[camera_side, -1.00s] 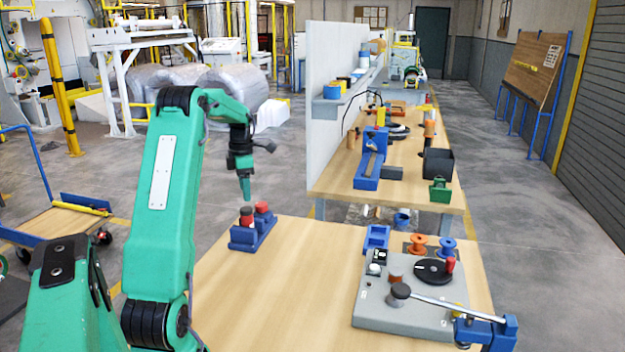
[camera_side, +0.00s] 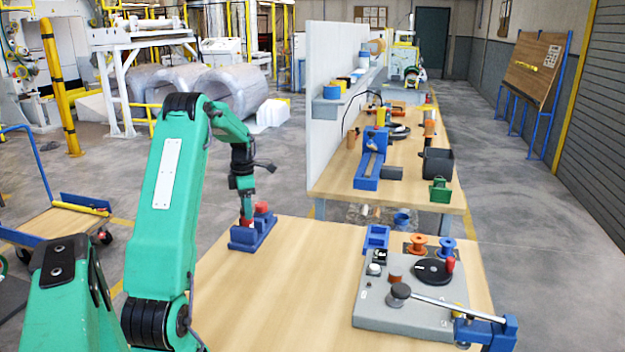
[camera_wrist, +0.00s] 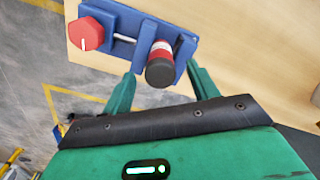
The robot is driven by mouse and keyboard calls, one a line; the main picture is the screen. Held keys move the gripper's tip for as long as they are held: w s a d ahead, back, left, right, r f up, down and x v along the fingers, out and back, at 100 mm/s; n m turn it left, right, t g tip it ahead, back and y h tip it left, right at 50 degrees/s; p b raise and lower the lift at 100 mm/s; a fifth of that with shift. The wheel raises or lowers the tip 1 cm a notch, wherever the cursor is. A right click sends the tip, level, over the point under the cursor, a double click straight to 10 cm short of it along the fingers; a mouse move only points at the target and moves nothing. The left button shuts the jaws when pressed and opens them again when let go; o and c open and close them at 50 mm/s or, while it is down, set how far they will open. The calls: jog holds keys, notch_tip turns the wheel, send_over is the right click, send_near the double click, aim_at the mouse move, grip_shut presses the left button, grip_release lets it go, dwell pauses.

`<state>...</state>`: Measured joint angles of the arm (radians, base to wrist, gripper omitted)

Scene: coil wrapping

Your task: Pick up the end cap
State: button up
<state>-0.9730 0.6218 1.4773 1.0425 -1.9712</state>
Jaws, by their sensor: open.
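A red piece with a dark round top (camera_wrist: 160,68) stands in a blue holder (camera_wrist: 125,18) on the wooden table; it may be the end cap, but I cannot tell for sure. A red knob-like piece with a white mark (camera_wrist: 86,33) sits at the holder's other end. My gripper (camera_wrist: 163,88) is open, with one finger on each side of the dark-topped piece. In the side view my gripper (camera_side: 246,217) is down at the holder (camera_side: 256,234), largely hiding that piece. The red knob-like piece (camera_side: 262,208) shows beside it.
A grey station (camera_side: 400,310) with a black disc (camera_side: 434,271), a blue lever clamp (camera_side: 488,330) and a small red piece (camera_side: 450,263) stands at the right. Orange (camera_side: 417,244) and blue (camera_side: 446,246) spools are behind it. The tabletop between holder and station is clear.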

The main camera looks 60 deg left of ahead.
dwell(0.4)
jog(key=c, duration=1)
jog(key=shift+c, duration=0.2)
jog(key=shift+r, duration=0.1)
jog(key=shift+r, duration=0.85)
notch_tip(320, 180, up, 2)
jog(key=shift+r, duration=0.25)
jog(key=w+d+r, duration=0.5)
jog(key=d+r, duration=0.1)
jog(key=d, duration=0.4)
jog(key=shift+d+r, duration=0.3)
jog(key=shift+r, duration=0.05)
